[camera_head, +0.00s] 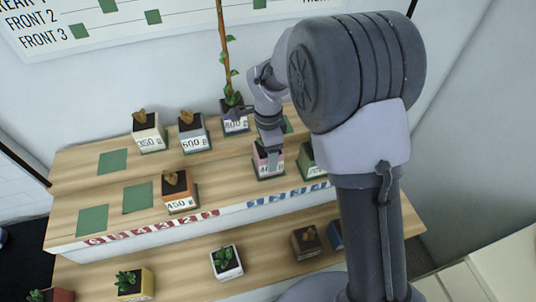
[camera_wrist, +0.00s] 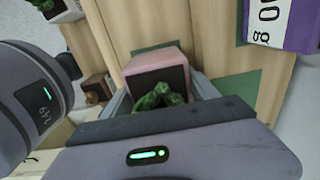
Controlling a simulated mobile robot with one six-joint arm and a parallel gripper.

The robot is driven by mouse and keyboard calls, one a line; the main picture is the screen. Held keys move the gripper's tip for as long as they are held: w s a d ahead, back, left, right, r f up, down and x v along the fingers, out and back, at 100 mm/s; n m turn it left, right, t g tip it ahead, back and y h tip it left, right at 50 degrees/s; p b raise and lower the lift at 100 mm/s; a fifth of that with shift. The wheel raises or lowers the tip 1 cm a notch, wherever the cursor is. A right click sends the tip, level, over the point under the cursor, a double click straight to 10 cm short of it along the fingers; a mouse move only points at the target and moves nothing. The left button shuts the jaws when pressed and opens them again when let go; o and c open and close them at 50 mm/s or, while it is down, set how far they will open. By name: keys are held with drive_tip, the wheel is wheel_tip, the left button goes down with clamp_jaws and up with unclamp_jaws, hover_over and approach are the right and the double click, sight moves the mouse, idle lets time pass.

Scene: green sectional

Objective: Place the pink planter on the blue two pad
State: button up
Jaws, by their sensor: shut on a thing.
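The pink planter (camera_head: 267,163) is a small square pot with a white label on its front, on or just above the upper shelf. It also shows in the wrist view (camera_wrist: 155,62), with a green plant in dark soil. My gripper (camera_head: 271,148) is shut on it from above, its fingers on either side of the pot. A green pad edge (camera_head: 270,178) shows at the planter's base; I cannot tell if they touch. Blue numbers (camera_head: 287,196) run along the shelf edge below, too small to read surely, so I cannot tell which pad is blue two.
A green planter (camera_head: 307,160) stands close on the right, partly behind my arm. A purple planter (camera_head: 235,122) with a tall stem stands behind. An orange planter (camera_head: 179,190) is to the left. Bare green pads (camera_head: 138,197) lie further left. More planters (camera_head: 226,262) stand on the lower shelf.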

drive_tip(key=shift+f, duration=0.1)
drive_tip(key=shift+f, duration=0.15)
drive_tip(key=o, duration=1.9)
drive_tip(key=shift+c, duration=0.2)
